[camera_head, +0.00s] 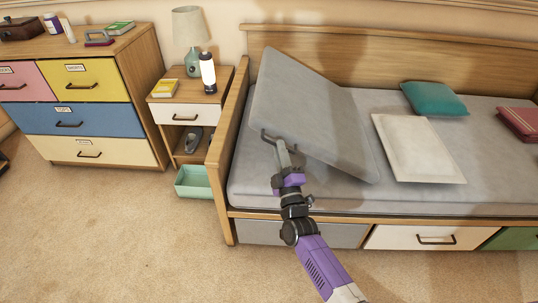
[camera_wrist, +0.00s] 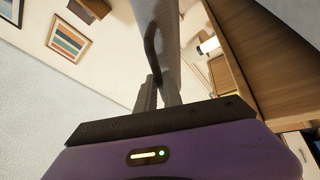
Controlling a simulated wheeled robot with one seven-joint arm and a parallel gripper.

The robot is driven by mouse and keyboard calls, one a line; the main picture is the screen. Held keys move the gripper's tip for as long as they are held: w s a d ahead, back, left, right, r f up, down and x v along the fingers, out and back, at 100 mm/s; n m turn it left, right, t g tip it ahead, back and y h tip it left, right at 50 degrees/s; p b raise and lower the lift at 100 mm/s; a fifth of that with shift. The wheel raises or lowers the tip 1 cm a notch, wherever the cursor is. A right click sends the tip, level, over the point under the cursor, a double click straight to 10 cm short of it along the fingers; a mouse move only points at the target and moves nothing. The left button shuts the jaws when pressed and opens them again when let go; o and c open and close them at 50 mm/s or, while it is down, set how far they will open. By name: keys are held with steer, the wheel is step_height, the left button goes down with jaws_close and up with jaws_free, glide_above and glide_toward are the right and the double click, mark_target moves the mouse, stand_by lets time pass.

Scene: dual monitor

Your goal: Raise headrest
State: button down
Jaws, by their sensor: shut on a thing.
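The headrest (camera_head: 310,105) is a grey padded panel at the left end of the bed, tilted up steeply from the grey mattress. A dark curved handle (camera_head: 265,135) is on its left side edge. My gripper (camera_head: 281,146) is at this edge, shut on the handle. In the wrist view, the two fingers of my gripper (camera_wrist: 158,92) close around the lower end of the dark handle (camera_wrist: 151,45), with the grey headrest edge (camera_wrist: 178,25) behind it. The exact finger contact is partly hidden.
The bed's wooden end board (camera_head: 232,135) stands close left of the headrest. A nightstand (camera_head: 185,112) with a lamp (camera_head: 188,28) and bottle (camera_head: 208,72) is beyond it. A white pad (camera_head: 418,147) and teal pillow (camera_head: 434,98) lie right on the mattress. The carpet in front is clear.

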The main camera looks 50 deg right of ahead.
steer(key=s+d+r+m+h+p, duration=0.1)
steer(key=s+d+r+m+p, duration=0.1)
steer(key=r, duration=0.3)
steer(key=s+d+r+m+g+h+p, duration=0.1)
steer(key=s+d+r+m+p, duration=0.2)
steer(key=s+r, duration=0.1)
steer(key=shift+s+r, duration=0.3)
steer(key=shift+r, duration=0.15)
steer(key=shift+d+h, duration=0.1)
steer(key=shift+h, duration=0.2)
steer(key=c, duration=1.8)
jaws_free()
steer(key=shift+s+r, duration=0.1)
steer(key=shift+r, duration=0.05)
steer(key=v, duration=0.8)
steer(key=shift+p, duration=0.4)
